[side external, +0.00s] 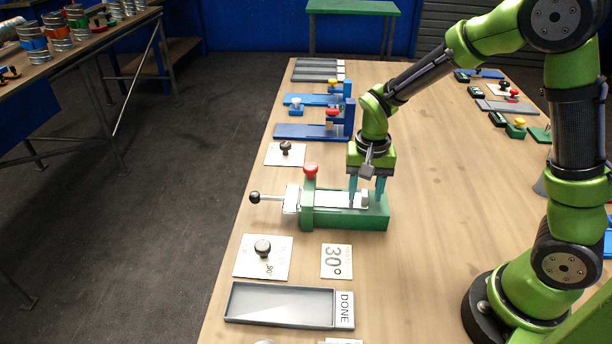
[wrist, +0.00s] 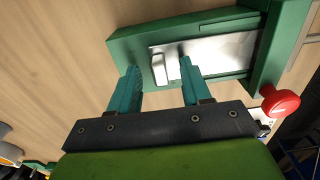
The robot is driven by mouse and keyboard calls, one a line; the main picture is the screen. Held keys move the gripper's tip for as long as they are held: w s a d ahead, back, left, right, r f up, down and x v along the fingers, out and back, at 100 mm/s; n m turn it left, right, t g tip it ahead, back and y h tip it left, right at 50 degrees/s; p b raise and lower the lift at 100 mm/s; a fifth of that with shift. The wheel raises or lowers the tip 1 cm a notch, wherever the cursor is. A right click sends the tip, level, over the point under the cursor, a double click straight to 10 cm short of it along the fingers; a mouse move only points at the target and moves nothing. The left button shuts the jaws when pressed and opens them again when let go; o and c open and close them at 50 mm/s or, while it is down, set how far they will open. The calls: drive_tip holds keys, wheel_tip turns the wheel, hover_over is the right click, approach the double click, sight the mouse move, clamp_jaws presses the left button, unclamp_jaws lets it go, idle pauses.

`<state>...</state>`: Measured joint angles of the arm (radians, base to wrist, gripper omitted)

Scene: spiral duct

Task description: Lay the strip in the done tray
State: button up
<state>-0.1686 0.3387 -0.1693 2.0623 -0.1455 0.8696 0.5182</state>
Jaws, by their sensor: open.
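The metal strip (side external: 335,199) lies in a green fixture (side external: 345,217) with a red knob (side external: 311,170) and a black-balled side handle. In the wrist view, the strip (wrist: 215,55) is a shiny plate with a pale raised block (wrist: 158,69) at its end. My gripper (side external: 366,201) is open, pointing down at the right part of the fixture. In the wrist view, my gripper (wrist: 157,60) has its teal fingers on either side of the block, apart from it. The done tray (side external: 276,306) is grey, labelled DONE, and looks empty.
Another knobbed plate (side external: 286,154) and blue fixtures (side external: 312,131) stand behind. The wooden table (side external: 430,200) is clear right of the fixture.

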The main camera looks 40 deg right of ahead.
drive_tip(key=shift+c, duration=0.5)
clamp_jaws()
drive_tip(key=shift+s+d+r, duration=0.15)
drive_tip(key=shift+s+d, duration=2.3)
drive_tip(key=shift+s, duration=0.05)
drive_tip(key=shift+r, duration=0.1)
wheel_tip(320, 180, up, 7)
drive_tip(key=shift+a, duration=0.1)
